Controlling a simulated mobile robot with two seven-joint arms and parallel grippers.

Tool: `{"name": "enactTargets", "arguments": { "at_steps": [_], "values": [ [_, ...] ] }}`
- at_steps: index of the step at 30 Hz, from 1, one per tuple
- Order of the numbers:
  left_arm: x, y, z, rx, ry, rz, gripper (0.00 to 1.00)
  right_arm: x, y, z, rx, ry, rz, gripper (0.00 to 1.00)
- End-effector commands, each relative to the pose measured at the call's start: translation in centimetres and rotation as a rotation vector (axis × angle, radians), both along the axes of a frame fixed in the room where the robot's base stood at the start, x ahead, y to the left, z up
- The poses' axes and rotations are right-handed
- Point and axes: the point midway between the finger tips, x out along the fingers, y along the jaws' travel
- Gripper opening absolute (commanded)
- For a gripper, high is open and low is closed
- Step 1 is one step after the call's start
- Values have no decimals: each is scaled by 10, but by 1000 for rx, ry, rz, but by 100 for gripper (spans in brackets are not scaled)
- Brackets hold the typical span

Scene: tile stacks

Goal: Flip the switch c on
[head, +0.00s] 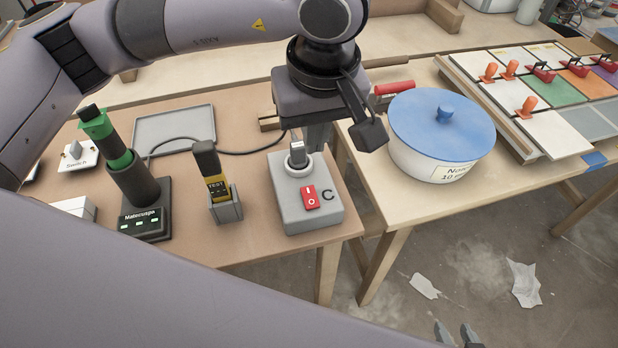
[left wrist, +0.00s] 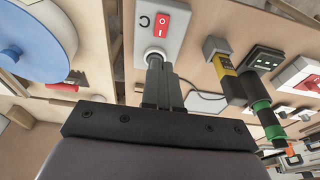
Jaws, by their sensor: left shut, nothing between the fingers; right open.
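Switch c is a red rocker (head: 310,197) marked I and O on a grey box (head: 318,222) with a letter C beside it. The box stands near the front right corner of the left table. The rocker also shows in the left wrist view (left wrist: 162,25). I cannot tell which side is pressed. My left gripper (head: 298,160) is shut and empty, pointing down at the white round ring on the box, just behind the rocker. Whether it touches the ring is unclear. My right gripper (head: 456,336) is open at the bottom edge, low over the floor, only its fingertips showing.
Left of the box stand a black and yellow tester (head: 217,188) in a grey holder and a black-green device (head: 135,170) on a stand. A blue-lidded pot (head: 440,165) is on the right table. A grey tray (head: 173,127) and a cable lie behind.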

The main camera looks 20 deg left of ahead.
Motion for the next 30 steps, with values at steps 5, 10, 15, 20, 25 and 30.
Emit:
{"name": "enactTargets", "arguments": {
  "at_steps": [5,10,15,20,25,30],
  "values": [
    [3,3,-25,2,5,1,0,0,0,4,0,0,0,43],
    [9,7,-61,2,7,3,0,0,0,9,0,0,0,43],
    [14,11,-96,2,7,2,0,0,0,14,0,0,0,43],
    [18,14,-119,2,4,1,0,0,0,19,0,0,0,43],
    [21,15,-131,0,1,1,0,0,0,21,0,0,0,43],
    [21,15,-134,0,1,0,0,0,0,21,0,0,0,43]
  ]
}}
